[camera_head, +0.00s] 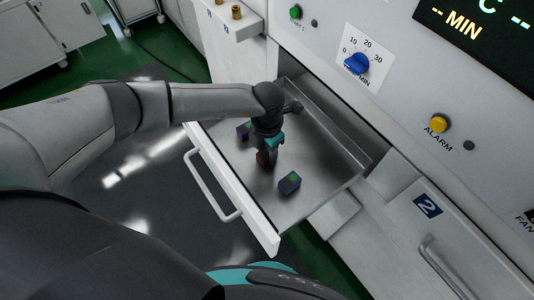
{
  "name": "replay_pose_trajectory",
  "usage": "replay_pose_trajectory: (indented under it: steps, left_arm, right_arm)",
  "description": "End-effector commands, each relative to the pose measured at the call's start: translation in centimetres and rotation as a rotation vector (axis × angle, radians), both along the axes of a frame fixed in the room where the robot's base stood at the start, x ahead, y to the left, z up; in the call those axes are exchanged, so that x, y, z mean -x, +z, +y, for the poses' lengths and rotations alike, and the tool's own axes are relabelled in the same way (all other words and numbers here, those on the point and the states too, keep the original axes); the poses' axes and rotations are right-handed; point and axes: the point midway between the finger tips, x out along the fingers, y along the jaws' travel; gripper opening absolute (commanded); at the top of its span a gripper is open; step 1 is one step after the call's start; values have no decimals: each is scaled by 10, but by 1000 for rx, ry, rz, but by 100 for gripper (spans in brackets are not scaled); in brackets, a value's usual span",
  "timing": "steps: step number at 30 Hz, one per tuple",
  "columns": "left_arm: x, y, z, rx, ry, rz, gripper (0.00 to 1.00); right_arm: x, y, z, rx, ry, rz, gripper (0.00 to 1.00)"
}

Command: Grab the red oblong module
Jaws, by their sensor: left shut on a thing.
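The red oblong module (261,158) shows as a small red patch at the fingertips of my left gripper (266,155), inside the open drawer (318,150). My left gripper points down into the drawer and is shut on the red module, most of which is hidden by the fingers. A dark module with a green patch (289,183) lies on the drawer floor to the right of the gripper. Another dark module with a green patch (244,131) lies to the left, close behind the gripper. My right gripper is not in view.
The drawer front with its bar handle (212,188) faces the lower left. A closed drawer labelled 2 (428,206) is at the right. The panel above holds a blue dial (356,64) and a yellow alarm button (438,123). Bare drawer floor lies right of the gripper.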

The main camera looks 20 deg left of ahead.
Motion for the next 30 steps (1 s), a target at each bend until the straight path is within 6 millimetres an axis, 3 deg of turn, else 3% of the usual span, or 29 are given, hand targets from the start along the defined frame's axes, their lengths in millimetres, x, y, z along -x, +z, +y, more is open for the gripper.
replay_pose_trajectory:
  steps: [5, 20, 26, 30]
  left_arm:
    - [0, 0, 0, 0, 0, 0, 0]
    - [-1, 6, 0, 1, 0, -2, 0]
    - [-2, 33, 0, 1, 0, -5, 0]
    - [-2, 73, 0, 2, -1, -7, 0]
  right_arm:
    - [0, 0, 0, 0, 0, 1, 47]
    - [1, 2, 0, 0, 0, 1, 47]
    - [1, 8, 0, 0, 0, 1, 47]
    - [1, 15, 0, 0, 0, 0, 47]
